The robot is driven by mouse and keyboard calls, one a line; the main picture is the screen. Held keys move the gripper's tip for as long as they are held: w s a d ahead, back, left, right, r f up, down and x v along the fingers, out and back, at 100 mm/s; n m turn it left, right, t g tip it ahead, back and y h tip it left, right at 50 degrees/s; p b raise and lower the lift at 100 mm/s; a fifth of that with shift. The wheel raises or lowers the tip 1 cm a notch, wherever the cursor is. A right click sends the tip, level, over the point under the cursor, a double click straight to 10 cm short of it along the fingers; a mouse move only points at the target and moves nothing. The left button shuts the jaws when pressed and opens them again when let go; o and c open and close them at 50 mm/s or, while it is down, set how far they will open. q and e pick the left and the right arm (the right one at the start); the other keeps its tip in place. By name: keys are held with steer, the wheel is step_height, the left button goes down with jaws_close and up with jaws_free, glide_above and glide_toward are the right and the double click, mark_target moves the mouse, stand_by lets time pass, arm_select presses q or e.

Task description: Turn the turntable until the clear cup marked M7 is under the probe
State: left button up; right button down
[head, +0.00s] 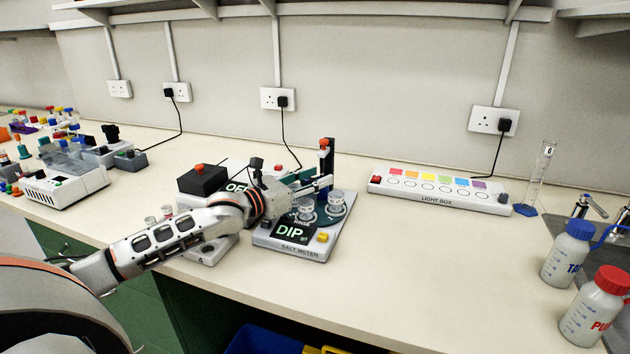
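The salt meter (292,249) stands on the bench and its display reads DIP. Its dark turntable (322,217) carries clear cups: one at the right (336,199) and one nearer the middle (306,207). Their marks are too small to read, so I cannot tell which is M7. The probe post (325,158), with a red top, rises behind the turntable. My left gripper (318,186) reaches over the turntable from the left, close to the cups and the post. It hides part of the turntable and the probe tip. I cannot tell its opening or any contact. My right gripper is out of view.
A black box with a red knob (201,180) and a grey unit (207,251) crowd the meter's left. The light box (438,190) lies behind right, with a cylinder (540,175) beyond it. Bottles (569,250) stand at far right. The bench right of the meter is clear.

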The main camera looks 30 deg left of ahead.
arm_select(q)
steer(key=shift+f, duration=0.25)
steer(key=shift+a, duration=0.1)
steer(key=shift+s+a+f, duration=0.1)
steer(key=shift+s, duration=0.25)
steer(key=v, duration=0.9)
steer(key=shift+s, duration=0.25)
steer(key=shift+v, duration=0.95)
steer(key=shift+r, duration=0.2)
